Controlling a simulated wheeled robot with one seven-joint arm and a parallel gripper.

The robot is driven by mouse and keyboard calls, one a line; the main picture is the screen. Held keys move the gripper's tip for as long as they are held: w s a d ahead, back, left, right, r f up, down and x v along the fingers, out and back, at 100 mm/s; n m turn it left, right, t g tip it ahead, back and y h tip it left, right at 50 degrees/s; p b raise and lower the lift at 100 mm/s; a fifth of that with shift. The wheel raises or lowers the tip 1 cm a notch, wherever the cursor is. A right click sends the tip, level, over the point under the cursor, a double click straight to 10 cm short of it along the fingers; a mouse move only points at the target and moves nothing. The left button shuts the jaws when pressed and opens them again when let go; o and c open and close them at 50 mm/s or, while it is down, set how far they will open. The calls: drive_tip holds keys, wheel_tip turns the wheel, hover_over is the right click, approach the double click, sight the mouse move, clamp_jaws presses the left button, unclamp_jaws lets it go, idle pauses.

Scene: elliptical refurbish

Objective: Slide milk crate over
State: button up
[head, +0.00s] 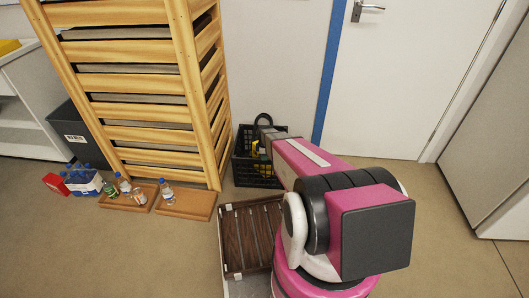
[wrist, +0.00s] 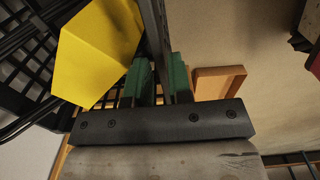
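The milk crate (head: 243,172) is black, with a lattice of openings. It stands on the floor between the slatted wooden rack and the white door, partly hidden behind my arm in the head view. In the wrist view its lattice (wrist: 30,95) fills the left side. My gripper (wrist: 161,75) has two green finger pads, one on each side of the crate's thin dark wall, with little or no gap showing. A yellow object (wrist: 100,50) and black cable-like loops lie in the crate beside the fingers.
The slatted wooden rack (head: 150,90) stands left of the crate. Shallow wooden trays (head: 187,204), bottles (head: 125,187) and a red box (head: 55,183) lie before it. A tray with dark slats (head: 250,235) is in front of the crate. Floor right of my arm is clear.

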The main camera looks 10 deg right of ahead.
drive_tip(key=shift+f, duration=2.55)
clamp_jaws()
